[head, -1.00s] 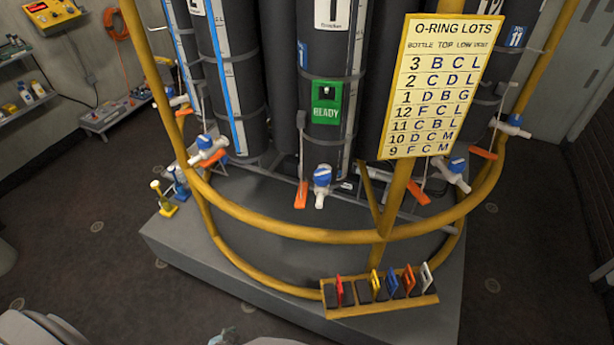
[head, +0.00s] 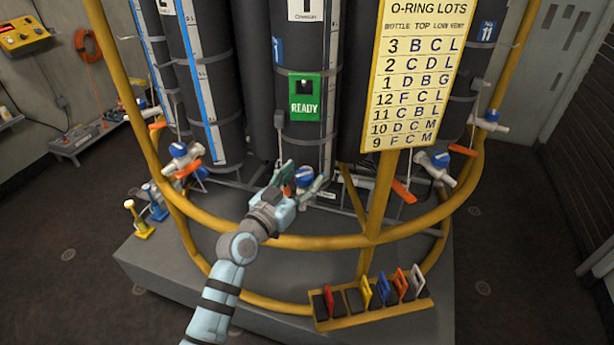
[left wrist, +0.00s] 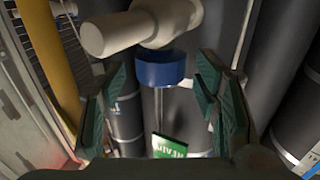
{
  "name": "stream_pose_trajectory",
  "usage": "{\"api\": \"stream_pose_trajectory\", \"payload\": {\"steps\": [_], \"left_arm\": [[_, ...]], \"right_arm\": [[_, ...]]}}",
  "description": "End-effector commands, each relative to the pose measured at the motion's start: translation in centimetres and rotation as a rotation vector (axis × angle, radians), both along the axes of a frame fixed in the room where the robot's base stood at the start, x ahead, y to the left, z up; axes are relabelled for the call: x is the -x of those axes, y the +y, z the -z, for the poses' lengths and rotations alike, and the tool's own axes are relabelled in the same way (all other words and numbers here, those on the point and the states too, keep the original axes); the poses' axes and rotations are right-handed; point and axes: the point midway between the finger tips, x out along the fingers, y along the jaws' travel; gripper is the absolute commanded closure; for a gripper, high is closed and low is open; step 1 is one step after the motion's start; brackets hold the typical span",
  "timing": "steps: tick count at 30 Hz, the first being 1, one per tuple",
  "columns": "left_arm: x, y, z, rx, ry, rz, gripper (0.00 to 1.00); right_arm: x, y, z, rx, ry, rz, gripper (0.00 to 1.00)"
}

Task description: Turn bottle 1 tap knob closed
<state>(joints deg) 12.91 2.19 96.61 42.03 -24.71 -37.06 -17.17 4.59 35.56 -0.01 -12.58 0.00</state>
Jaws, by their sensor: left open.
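Bottle 1 (head: 303,60) is a tall dark cylinder in the middle of the head view, with a "1" label at its top. Its tap has a blue knob (head: 304,175) low at the front. My left gripper (head: 301,180) is at this tap, open, with a green-padded finger on each side of the knob. The left wrist view shows the blue knob (left wrist: 163,72) and white tap body (left wrist: 140,27) between and just beyond the open fingertips (left wrist: 163,82), with gaps on both sides. The gripper partly hides the tap in the head view. My right gripper is out of view.
A yellow rail (head: 335,241) curves in front of the bottles, below my left wrist. A yellow O-ring board (head: 420,75) hangs at right. A green READY sign (head: 304,98) is above the tap. A rack of coloured tags (head: 372,306) sits low in front. Neighbouring taps stand either side.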

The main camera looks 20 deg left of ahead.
Motion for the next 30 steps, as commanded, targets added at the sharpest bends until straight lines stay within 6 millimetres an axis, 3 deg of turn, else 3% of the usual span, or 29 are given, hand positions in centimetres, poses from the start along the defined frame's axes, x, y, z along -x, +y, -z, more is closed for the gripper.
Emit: {"api": "stream_pose_trajectory", "payload": {"steps": [4,12,21,22,23,24,30], "left_arm": [[-1.3,-0.4,0.0,0.0,0.0,-0.001,0.44],[-1.5,-0.4,0.0,0.0,0.001,-0.001,0.46],[-1.5,-0.4,0.0,0.0,0.001,-0.001,0.93],[-1.5,-1.3,0.0,0.003,0.002,0.0,0.92],[-1.5,-1.0,0.1,0.001,0.001,0.0,0.89],[-1.5,-0.8,0.1,0.0,0.001,0.002,0.93],[-1.5,-0.4,0.4,-0.002,-0.001,0.036,0.93]], "right_arm": [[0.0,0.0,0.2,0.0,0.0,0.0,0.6],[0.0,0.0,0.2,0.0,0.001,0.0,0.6],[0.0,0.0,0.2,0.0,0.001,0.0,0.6],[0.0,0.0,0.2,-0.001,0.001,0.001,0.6],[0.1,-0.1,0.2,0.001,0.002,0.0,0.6],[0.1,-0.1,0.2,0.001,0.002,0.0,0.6],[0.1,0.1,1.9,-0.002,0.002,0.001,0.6]]}}
